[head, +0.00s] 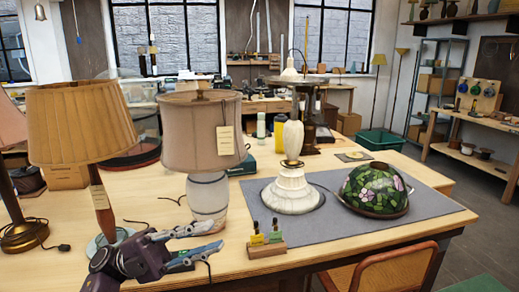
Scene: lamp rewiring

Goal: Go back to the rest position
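My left gripper (211,236) is low in the head view, in front of the table lamp with the grey-beige shade (203,132) and white glass body. Its two fingers are apart, with nothing seen between them. My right gripper is out of view. A white marble lamp base (291,193) stands on a grey mat (345,222). A green stained-glass shade (374,188) with pink flowers sits to its right on the mat. A small wooden block (267,250) with yellow-and-green tools stands right of my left gripper, apart from it.
A tan-shaded lamp (80,122) with a tag stands close to the left of my gripper. A wooden chair (385,270) is at the table's front right. A green bin (380,140) is on the floor behind. The wooden table's front right is mostly clear.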

